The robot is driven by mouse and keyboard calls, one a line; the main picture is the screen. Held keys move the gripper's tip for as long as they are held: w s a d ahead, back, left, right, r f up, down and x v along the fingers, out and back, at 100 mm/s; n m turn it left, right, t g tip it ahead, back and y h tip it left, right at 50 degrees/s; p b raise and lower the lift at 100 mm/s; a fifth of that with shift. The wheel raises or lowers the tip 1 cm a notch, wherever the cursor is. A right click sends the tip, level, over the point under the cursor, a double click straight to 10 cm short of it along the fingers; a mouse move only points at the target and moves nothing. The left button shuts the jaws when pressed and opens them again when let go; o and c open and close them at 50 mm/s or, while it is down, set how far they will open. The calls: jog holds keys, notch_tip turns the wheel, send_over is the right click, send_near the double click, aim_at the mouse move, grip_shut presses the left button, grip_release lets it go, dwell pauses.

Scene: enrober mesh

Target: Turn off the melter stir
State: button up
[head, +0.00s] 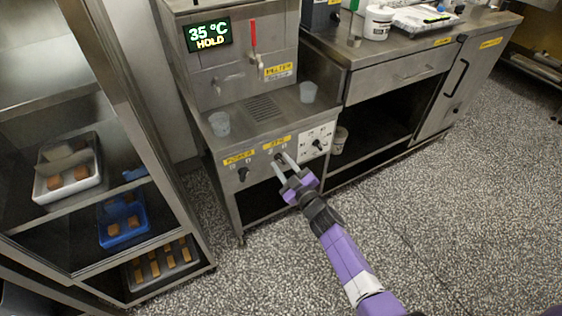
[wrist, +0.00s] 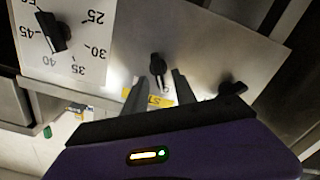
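The melter (head: 245,90) is a steel machine with a display reading 35 °C HOLD (head: 210,34). Its front panel has a black power knob (head: 242,174) under a yellow label, a stir knob (head: 279,157) in the middle, and a white temperature dial (head: 317,143) at the right. My gripper (head: 281,168) is in front of the stir knob. In the wrist view, which is upside down, the small black stir knob (wrist: 157,66) shows just beyond and between the two open fingers of my gripper (wrist: 156,88). I cannot tell whether they touch it. The stir label is partly hidden by my gripper.
In the wrist view, the power knob (wrist: 232,88) is close to the right finger and the dial (wrist: 55,32) is at the left. Two cups (head: 219,124) (head: 308,92) stand on the melter's ledge. A rack (head: 105,150) with trays stands at the left. The floor at right is clear.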

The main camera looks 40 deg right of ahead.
jog(key=v, duration=0.6)
jog(key=shift+s+p, duration=0.25)
jog(key=shift+p, duration=0.2)
jog(key=shift+a, duration=0.1)
jog(key=s+a+r+m+g+y+p, duration=0.1)
jog(key=s+a+r+p, duration=0.2)
jog(key=s+a+r, duration=0.4)
jog(key=s+a+r+m+y+p, duration=0.1)
jog(key=s+a+r+p, duration=0.3)
jog(key=s+a+r, duration=0.4)
jog(key=s+a+r+m+g+y+p, duration=0.1)
jog(key=s+a+r+y+p, duration=0.2)
jog(key=s+a+r, duration=0.4)
jog(key=s+r+p, duration=0.1)
jog(key=s+r, duration=0.6)
jog(key=s, duration=0.4)
jog(key=shift+a+g, duration=0.2)
jog(key=shift+g, duration=0.1)
